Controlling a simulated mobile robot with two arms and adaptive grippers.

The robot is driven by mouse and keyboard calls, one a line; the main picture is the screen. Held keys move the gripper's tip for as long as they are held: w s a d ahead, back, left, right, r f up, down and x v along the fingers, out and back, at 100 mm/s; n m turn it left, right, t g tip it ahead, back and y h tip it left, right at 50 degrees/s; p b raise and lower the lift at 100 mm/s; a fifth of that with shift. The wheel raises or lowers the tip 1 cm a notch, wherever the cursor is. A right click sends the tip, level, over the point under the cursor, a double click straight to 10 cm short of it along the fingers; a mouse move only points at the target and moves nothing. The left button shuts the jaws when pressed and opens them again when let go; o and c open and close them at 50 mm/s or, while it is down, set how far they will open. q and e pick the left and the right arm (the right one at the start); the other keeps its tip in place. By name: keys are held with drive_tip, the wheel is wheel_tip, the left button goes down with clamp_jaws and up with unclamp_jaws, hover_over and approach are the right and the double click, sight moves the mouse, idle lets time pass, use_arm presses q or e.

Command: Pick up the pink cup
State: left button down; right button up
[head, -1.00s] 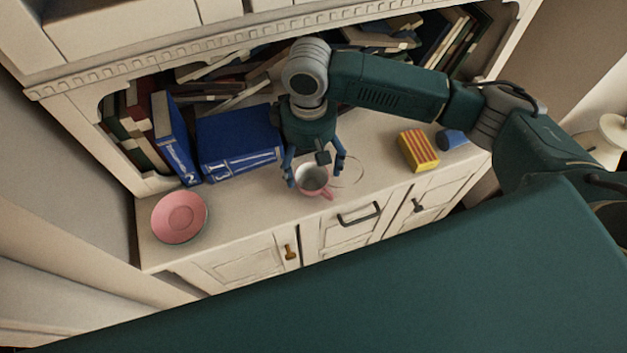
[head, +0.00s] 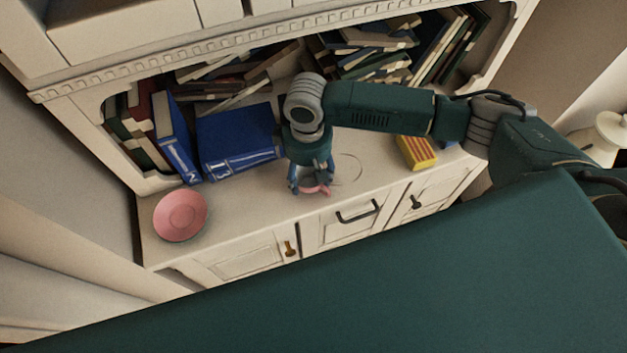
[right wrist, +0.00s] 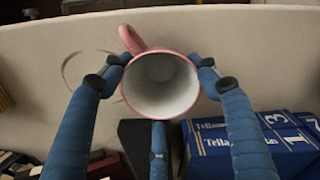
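The pink cup (head: 319,190) stands on the pale cabinet top, mostly hidden under my right gripper (head: 311,187) in the head view. In the right wrist view, the cup (right wrist: 160,88) shows its pale grey inside, with its pink handle pointing up and left. My right gripper (right wrist: 158,66) has its blue fingertips against opposite sides of the cup, and a third finger lies below the rim. The gripper looks shut on the cup. My left gripper is not in view.
A pink saucer (head: 181,214) lies at the left end of the cabinet top (head: 250,205). Big blue books (head: 238,140) stand behind and left of the cup. A yellow and red striped box (head: 416,152) is to the right.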

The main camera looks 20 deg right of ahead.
drive_tip(key=c, duration=0.4)
drive_tip(key=shift+c, duration=0.2)
